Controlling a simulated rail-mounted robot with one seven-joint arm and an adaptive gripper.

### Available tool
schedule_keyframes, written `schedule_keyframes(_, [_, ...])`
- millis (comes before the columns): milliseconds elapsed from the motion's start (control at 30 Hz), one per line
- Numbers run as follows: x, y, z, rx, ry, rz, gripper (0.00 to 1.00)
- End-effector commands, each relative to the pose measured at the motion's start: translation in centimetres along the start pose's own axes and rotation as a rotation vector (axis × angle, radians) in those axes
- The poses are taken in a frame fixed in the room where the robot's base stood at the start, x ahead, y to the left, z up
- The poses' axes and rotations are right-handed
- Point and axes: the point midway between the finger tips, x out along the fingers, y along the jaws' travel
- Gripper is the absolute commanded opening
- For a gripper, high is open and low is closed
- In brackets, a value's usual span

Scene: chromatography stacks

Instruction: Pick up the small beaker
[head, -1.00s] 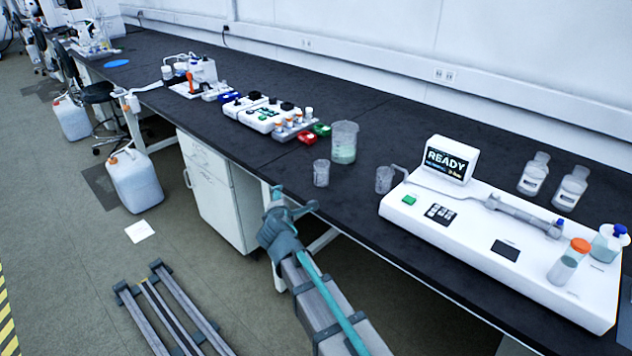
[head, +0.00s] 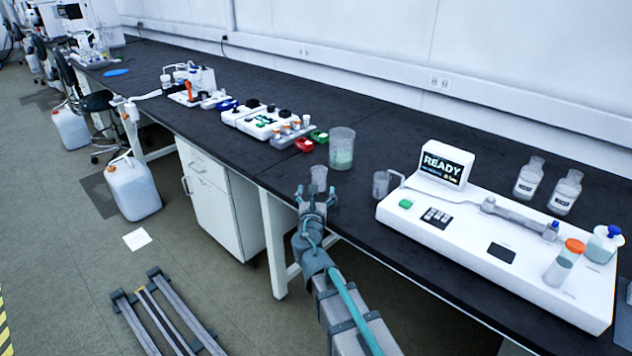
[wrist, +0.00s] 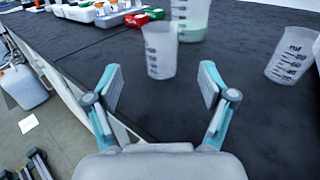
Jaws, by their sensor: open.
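A small clear beaker (head: 319,178) stands upright on the black bench near its front edge. In the wrist view the small beaker (wrist: 160,52) shows grey graduation marks and looks empty. My gripper (head: 316,191) is at the bench's front edge, just on the near side of this beaker. In the wrist view my gripper (wrist: 158,88) has its two fingers spread wide, with the beaker beyond the fingertips and roughly centred between them. Nothing is between the fingers. A second small beaker (head: 381,184) stands to the right, by the white instrument; it also shows in the wrist view (wrist: 292,56).
A larger beaker with pale green liquid (head: 342,148) stands close behind the small beaker. The white instrument reading READY (head: 470,235) fills the right of the bench. Bare bench lies between the two small beakers.

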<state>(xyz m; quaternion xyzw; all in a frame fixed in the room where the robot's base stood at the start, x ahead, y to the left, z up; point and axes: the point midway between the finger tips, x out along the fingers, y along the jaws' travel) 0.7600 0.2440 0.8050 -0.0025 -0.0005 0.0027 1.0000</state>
Motion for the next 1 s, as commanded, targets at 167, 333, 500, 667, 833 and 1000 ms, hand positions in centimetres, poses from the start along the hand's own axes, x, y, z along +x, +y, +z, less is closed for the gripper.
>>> schedule_keyframes(167, [3.0,0.1,0.0,0.003,0.0,-0.001,0.82])
schedule_keyframes(333, [4.1,0.1,0.0,0.004,0.001,0.0,0.82])
schedule_keyframes(500, [5.5,0.0,-0.1,0.004,0.001,-0.001,0.82])
schedule_keyframes(667, [7.8,-0.1,-0.1,0.005,0.001,-0.001,0.82])
schedule_keyframes(833, [9.1,-0.1,-0.1,0.005,0.001,0.0,0.82])
schedule_keyframes(1000, [9.1,-0.1,-0.1,0.005,0.001,0.0,0.82])
